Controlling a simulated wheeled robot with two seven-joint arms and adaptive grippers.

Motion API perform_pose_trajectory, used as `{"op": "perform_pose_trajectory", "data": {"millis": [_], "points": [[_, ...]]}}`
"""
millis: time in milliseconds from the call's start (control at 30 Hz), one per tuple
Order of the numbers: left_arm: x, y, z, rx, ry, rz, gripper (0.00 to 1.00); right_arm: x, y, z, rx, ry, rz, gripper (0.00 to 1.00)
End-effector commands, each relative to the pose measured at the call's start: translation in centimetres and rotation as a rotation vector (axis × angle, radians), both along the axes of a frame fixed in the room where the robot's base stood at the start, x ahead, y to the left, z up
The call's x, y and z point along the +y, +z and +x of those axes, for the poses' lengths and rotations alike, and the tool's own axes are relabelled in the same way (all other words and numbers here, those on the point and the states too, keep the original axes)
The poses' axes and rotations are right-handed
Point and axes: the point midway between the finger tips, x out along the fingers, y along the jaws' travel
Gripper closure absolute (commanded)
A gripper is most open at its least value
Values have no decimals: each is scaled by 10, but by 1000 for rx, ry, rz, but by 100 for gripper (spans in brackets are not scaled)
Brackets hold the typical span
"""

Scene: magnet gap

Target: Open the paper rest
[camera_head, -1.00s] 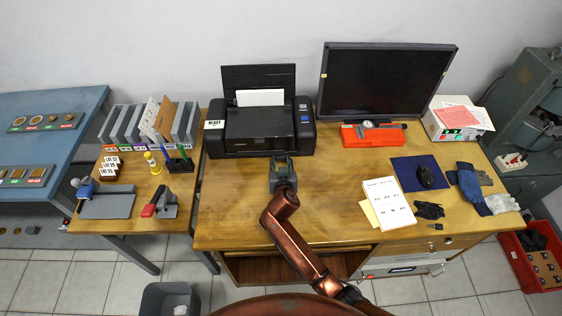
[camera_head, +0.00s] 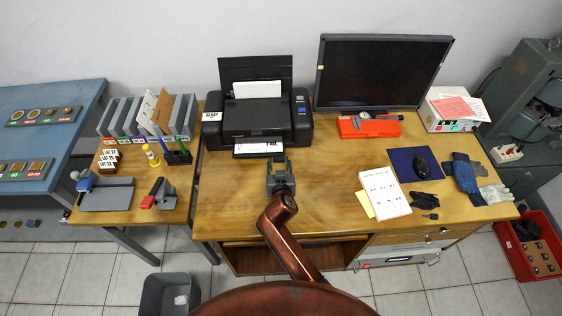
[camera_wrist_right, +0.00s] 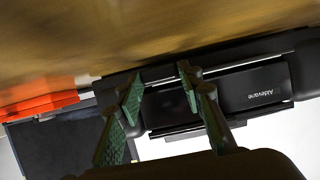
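The black printer (camera_head: 256,123) stands at the back left of the desk. Its rear panel (camera_head: 255,75), which looks like the paper rest, stands up behind it with a white sheet (camera_head: 257,90) against it. A printed sheet (camera_head: 258,147) reading "FAIL" sticks out at the printer's front. My right gripper (camera_head: 278,161) is just in front of the printer, at its right half. In the right wrist view the printer (camera_wrist_right: 255,90) appears upside down beyond the fingers. The right gripper (camera_wrist_right: 160,90) is open, with nothing between its fingers. My left gripper is not in view.
The monitor (camera_head: 383,75) and a red-orange instrument (camera_head: 369,126) stand right of the printer. The desk's left front (camera_head: 225,205) is clear.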

Motion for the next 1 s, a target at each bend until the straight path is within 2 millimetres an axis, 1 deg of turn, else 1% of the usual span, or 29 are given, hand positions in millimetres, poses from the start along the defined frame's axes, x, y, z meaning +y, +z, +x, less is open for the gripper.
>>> {"op": "perform_pose_trajectory", "data": {"millis": [33,167,200,367,433,533,667,1000], "points": [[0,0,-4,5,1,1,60,0,0,0,0,0,0,61],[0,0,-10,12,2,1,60,-1,0,0,0,-1,1,52],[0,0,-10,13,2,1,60,-1,0,0,0,-1,1,51],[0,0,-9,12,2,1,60,-1,0,0,-1,-1,1,51],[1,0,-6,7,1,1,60,-1,0,0,-1,-1,1,51],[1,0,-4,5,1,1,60,-1,2,-4,0,-2,2,51],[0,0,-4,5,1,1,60,0,7,-17,1,-2,4,51],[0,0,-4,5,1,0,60,4,24,-64,4,0,7,51]]}}
